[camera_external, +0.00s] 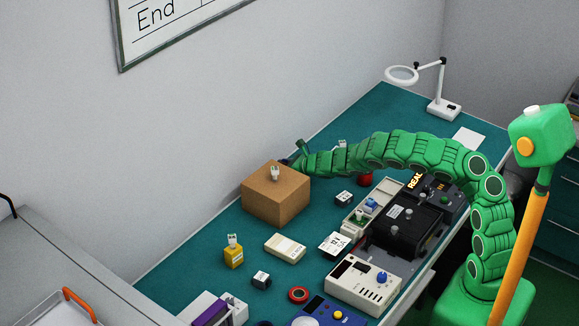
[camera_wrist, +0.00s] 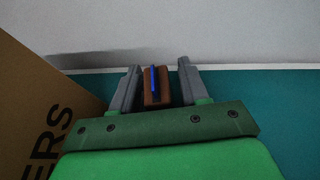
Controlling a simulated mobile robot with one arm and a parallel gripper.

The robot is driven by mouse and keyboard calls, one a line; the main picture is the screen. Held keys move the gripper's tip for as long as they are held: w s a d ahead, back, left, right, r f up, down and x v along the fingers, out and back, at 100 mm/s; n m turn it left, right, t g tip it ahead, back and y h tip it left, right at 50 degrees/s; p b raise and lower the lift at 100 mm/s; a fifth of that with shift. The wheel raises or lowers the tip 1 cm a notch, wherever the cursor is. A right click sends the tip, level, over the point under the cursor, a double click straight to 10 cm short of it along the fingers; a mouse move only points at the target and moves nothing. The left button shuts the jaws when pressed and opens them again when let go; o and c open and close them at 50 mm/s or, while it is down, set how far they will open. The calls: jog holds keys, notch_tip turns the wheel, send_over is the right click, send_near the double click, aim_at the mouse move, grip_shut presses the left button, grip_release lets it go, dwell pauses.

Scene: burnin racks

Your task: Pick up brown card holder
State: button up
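The brown card holder (camera_wrist: 164,98) shows in the wrist view as a small brown block with a thin blue card standing in it. It lies between the two grey fingers of my gripper (camera_wrist: 160,68). The fingers are open; the left one is close to the holder and a wider gap shows on the right. I cannot tell whether the left finger touches it. In the external view my gripper (camera_external: 299,156) reaches down behind the cardboard box, and I cannot make out the holder there.
The cardboard box (camera_external: 262,197) stands just left of my gripper, also in the wrist view (camera_wrist: 38,110). The wall is close behind. Grey and black devices (camera_external: 402,228) lie under my arm. A magnifier lamp (camera_external: 443,108) stands at the far end of the green table (camera_external: 195,262).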

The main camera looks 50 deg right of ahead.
grip_shut()
